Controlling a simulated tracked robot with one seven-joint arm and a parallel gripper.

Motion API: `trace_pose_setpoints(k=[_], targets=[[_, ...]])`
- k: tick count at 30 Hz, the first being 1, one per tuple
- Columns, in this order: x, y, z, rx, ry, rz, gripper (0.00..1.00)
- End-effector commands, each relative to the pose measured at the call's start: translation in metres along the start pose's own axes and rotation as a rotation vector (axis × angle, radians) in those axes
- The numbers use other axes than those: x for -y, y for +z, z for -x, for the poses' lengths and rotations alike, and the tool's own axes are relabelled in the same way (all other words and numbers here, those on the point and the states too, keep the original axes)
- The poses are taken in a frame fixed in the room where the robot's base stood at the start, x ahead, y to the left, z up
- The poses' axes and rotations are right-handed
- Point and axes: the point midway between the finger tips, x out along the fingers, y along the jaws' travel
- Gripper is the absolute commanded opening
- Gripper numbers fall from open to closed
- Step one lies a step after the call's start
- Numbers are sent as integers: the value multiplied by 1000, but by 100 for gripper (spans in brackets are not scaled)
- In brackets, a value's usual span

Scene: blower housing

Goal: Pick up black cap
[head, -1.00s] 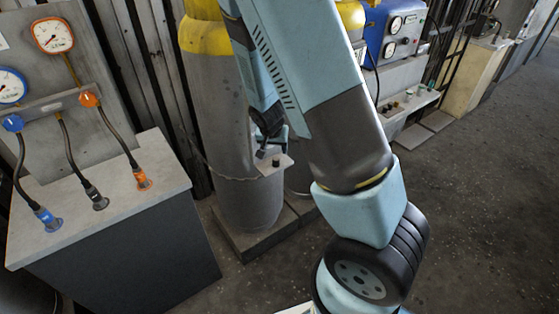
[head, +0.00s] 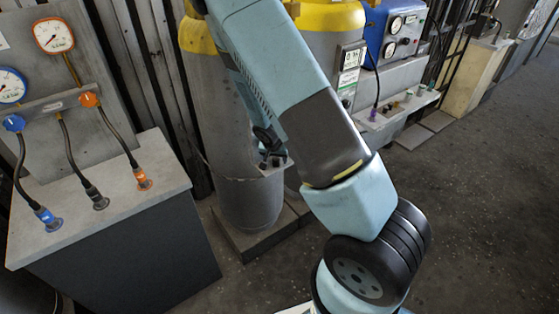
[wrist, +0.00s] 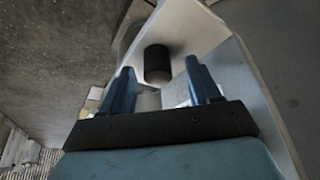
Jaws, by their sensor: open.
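The black cap (wrist: 157,62) is a short dark cylinder standing on a pale grey shelf (wrist: 190,25) in the wrist view. My gripper (wrist: 160,68) is open, with one blue finger to the left of the cap and one to the right. The cap shows between and slightly beyond the fingertips, with a gap on each side. In the head view my gripper (head: 268,148) is small and dark, just above the small shelf (head: 273,172) on the grey cylinder. My arm partly hides this area, and I cannot clearly tell the cap from the fingers there.
Grey gas cylinders with yellow tops (head: 315,16) stand behind my arm. A gauge bench (head: 110,195) with hoses stands at left. A blue gauge box (head: 393,35) stands at the back. The floor (head: 480,200) at right is clear.

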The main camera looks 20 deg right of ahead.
Motion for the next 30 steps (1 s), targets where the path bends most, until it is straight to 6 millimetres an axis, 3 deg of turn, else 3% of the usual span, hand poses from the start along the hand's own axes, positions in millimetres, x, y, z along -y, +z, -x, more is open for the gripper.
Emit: trace_pose_setpoints(k=[11,30], targets=[[2,-2,-6,-3,-4,2,62],[3,-3,-5,-6,-8,3,2]])
